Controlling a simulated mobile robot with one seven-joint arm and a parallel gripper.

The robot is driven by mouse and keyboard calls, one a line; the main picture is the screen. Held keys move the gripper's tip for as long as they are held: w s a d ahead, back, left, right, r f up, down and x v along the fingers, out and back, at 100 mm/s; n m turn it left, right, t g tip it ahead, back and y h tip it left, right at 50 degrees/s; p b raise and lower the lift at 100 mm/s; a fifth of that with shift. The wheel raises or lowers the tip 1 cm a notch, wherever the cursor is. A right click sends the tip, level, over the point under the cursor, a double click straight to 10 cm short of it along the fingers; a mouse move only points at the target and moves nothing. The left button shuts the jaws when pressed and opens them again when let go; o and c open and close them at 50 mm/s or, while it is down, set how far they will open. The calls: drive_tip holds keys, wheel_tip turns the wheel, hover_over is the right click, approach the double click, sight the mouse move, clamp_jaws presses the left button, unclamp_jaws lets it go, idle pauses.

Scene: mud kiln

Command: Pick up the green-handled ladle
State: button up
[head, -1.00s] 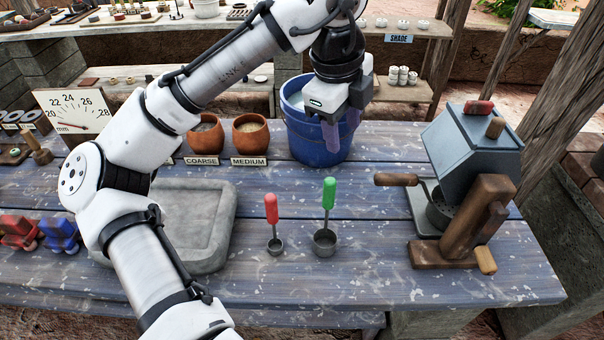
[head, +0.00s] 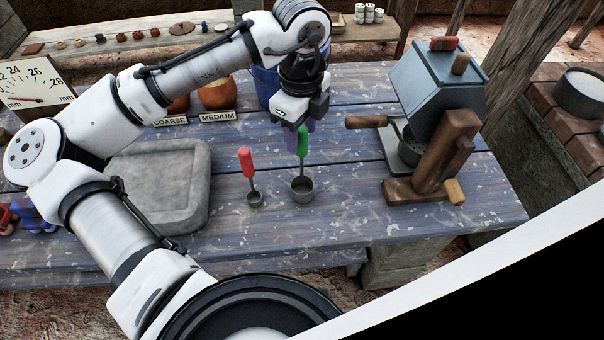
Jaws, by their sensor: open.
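The green-handled ladle (head: 303,145) stands on the blue-grey wooden table, its small metal cup at the bottom and its green handle pointing up. A red-handled ladle (head: 247,165) with a smaller cup stands just left of it. My gripper (head: 299,138) is open and points down at the green handle, with purple-grey fingers. The fingers appear behind or beside the upper handle. I cannot tell whether the handle is between them or touching them.
A grey grinder-like machine (head: 431,85) on a wooden stand is to the right, its wooden handle reaching left. A shallow grey stone tray (head: 158,190) lies left. A blue bucket (head: 264,85) and clay pots (head: 217,92) stand behind. The table front is clear.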

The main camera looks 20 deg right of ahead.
drive_tip(key=shift+d+f, duration=0.1)
drive_tip(key=shift+f, duration=1.25)
clamp_jaws()
